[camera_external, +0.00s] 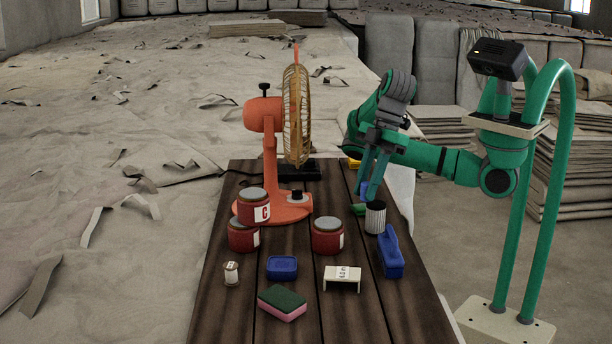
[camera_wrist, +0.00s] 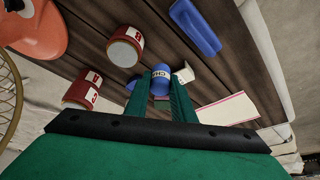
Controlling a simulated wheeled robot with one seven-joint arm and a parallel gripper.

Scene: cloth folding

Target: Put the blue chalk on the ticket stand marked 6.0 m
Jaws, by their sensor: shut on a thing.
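My gripper (camera_external: 367,195) reaches down over the far right part of the table. In the wrist view, my gripper (camera_wrist: 161,92) is shut on the blue chalk (camera_wrist: 161,76), a small blue piece with a white label lettered "CHA", between its green fingertips. A low white ticket stand (camera_external: 342,277) is on the near part of the table, apart from my gripper. Its marking is too small to read surely. In the wrist view a white object (camera_wrist: 185,74) shows partly behind the chalk; I cannot tell which it is.
The orange fan (camera_external: 285,209) and red jars (camera_external: 327,237) stand left of my gripper. A striped cup (camera_external: 375,219) is close by, with a long blue object (camera_external: 390,254) nearer. A blue tub (camera_external: 282,268), small white spool (camera_external: 231,273) and sponge (camera_external: 283,303) lie nearer. The front table strip is clear.

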